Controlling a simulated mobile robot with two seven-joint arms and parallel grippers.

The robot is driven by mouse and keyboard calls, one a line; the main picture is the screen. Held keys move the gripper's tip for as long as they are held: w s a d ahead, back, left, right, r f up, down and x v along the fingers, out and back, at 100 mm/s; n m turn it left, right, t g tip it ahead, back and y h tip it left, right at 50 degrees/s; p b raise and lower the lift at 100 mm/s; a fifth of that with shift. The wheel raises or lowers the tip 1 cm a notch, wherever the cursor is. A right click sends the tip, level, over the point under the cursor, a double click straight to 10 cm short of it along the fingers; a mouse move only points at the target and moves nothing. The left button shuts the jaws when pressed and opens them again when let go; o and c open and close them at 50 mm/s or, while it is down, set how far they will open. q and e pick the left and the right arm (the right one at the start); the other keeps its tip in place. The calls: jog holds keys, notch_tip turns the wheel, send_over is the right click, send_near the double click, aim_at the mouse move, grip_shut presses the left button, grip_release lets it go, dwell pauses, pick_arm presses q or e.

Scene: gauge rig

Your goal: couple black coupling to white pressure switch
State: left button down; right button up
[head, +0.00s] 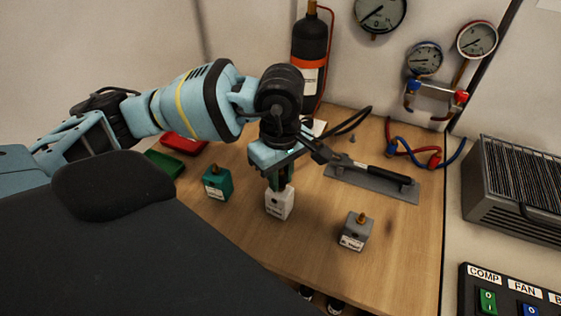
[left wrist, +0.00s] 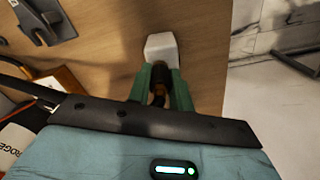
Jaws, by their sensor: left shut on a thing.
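The white pressure switch (head: 279,203) is a small white block with a dark label, standing upright on the wooden bench. It also shows in the left wrist view (left wrist: 161,47), just beyond my fingertips. My left gripper (head: 277,182) points down directly above it, with its green fingers close to its top. In the left wrist view the fingers are shut on the black coupling (left wrist: 158,78); a brass-coloured part shows by it. The fingers hide the coupling in the head view. I cannot tell whether the coupling touches or is seated on the switch. My right gripper is out of view.
A teal block (head: 217,184) stands left of the switch and a grey block (head: 355,232) to the right, each with a brass fitting. A hand pump (head: 385,174) on a grey plate lies behind. Red and green trays are at left. The front bench is clear.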

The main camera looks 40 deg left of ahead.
pick_arm(q)
jog(key=c, duration=0.9)
grip_release()
jog(key=shift+o, duration=0.2)
notch_tip(320, 180, up, 8)
jog(key=shift+f, duration=0.1)
